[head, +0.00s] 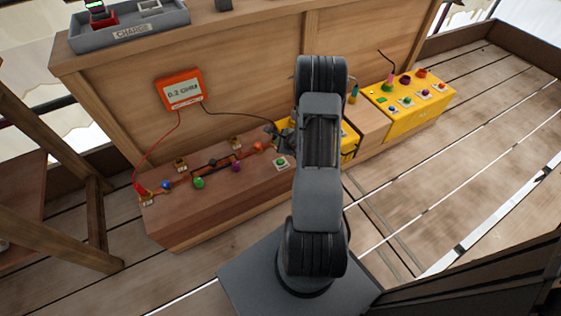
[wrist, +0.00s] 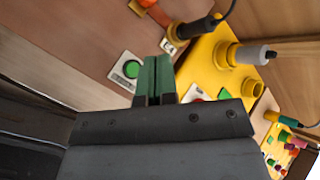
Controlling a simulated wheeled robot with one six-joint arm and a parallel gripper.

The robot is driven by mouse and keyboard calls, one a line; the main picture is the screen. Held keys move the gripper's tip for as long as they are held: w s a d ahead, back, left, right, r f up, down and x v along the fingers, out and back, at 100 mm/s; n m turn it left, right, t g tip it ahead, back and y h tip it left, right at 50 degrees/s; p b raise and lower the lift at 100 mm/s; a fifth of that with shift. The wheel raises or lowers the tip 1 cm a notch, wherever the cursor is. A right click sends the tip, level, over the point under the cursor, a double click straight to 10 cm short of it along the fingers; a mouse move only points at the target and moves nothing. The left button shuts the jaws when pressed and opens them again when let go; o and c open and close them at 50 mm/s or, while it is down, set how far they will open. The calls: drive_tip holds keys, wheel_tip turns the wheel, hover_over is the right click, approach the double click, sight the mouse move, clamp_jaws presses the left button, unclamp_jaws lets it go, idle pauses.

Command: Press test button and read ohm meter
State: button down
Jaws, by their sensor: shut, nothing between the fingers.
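The orange ohm meter (head: 179,92) is mounted on the wooden panel, and its display appears to read 0.2 OHM. A green button (head: 281,162) sits on a small white plate on the wooden bench; it also shows in the wrist view (wrist: 131,69), where its label is too small to read. My gripper (wrist: 154,62) is shut and empty, its green fingertips just right of that button in the wrist view. I cannot tell whether they touch anything.
A red lead runs from the meter to a red clip (head: 141,191) at the bench's left end; a black lead runs right. Coloured knobs line the bench (head: 190,215). Yellow boxes (head: 430,105) stand to the right. A grey CHARGE tray (head: 85,42) sits on top.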

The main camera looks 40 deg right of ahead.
drive_tip(key=b, duration=0.4)
hover_over(280, 161)
wheel_tip(280, 161, down, 8)
drive_tip(key=shift+r, duration=0.2)
drive_tip(key=shift+a+f+b, duration=0.1)
drive_tip(key=shift+f+b, duration=0.55)
drive_tip(key=shift+b, duration=0.3)
drive_tip(key=shift+f+b, duration=0.8)
drive_tip(key=shift+b, duration=0.45)
idle(1.9)
drive_tip(key=shift+r, duration=0.2)
drive_tip(key=shift+r+p, duration=0.35)
drive_tip(key=shift+r, duration=0.3)
drive_tip(key=shift+r, duration=0.15)
drive_tip(key=shift+r+p, duration=1.4)
drive_tip(key=shift+r, duration=0.95)
